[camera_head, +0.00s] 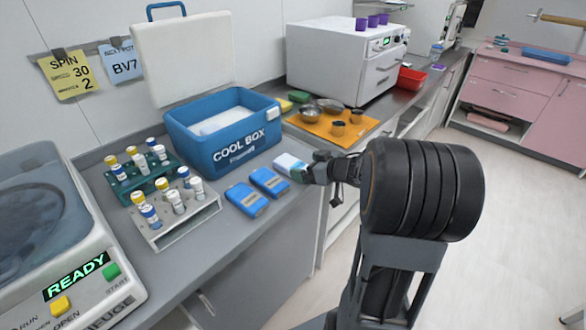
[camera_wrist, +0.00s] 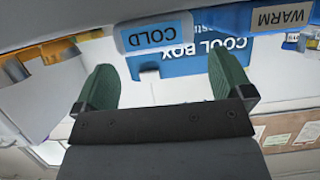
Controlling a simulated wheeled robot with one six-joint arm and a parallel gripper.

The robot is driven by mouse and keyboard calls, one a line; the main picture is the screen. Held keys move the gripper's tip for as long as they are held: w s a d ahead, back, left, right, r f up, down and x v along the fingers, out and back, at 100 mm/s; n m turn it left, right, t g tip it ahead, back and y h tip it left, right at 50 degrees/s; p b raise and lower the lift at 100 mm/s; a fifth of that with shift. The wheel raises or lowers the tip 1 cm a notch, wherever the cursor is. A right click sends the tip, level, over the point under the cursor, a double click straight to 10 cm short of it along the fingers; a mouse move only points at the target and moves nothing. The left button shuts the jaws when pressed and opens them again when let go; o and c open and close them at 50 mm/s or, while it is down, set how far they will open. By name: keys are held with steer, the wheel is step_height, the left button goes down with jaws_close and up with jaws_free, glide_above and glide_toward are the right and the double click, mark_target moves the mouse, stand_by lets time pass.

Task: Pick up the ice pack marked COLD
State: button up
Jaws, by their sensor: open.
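The ice pack marked COLD (camera_wrist: 153,34) shows a light blue label in the wrist view, just beyond my fingertips and roughly centred between them. In the head view a pale white-and-blue pack (camera_head: 287,162) lies at the counter's front edge, right at my gripper (camera_head: 298,172), which partly hides it. My gripper's two green fingers (camera_wrist: 160,62) are spread, with nothing clasped between them. A pack marked WARM (camera_wrist: 283,17) is to the right in the wrist view. Two blue packs (camera_head: 246,198) (camera_head: 269,181) lie left of my gripper in the head view.
The blue cool box (camera_head: 215,147) stands open behind the packs. Tube racks (camera_head: 175,214) and a centrifuge (camera_head: 50,250) are to the left. An orange tray (camera_head: 318,127) with bowls and cups lies behind my gripper, before a white cabinet (camera_head: 340,65). Open floor is at the right.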

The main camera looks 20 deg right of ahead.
mark_target(291, 162)
steer(key=b+x, duration=0.1)
steer(key=x, duration=0.4)
steer(key=shift+s, duration=0.1)
steer(key=c, duration=1.1)
steer(key=shift+r, duration=0.2)
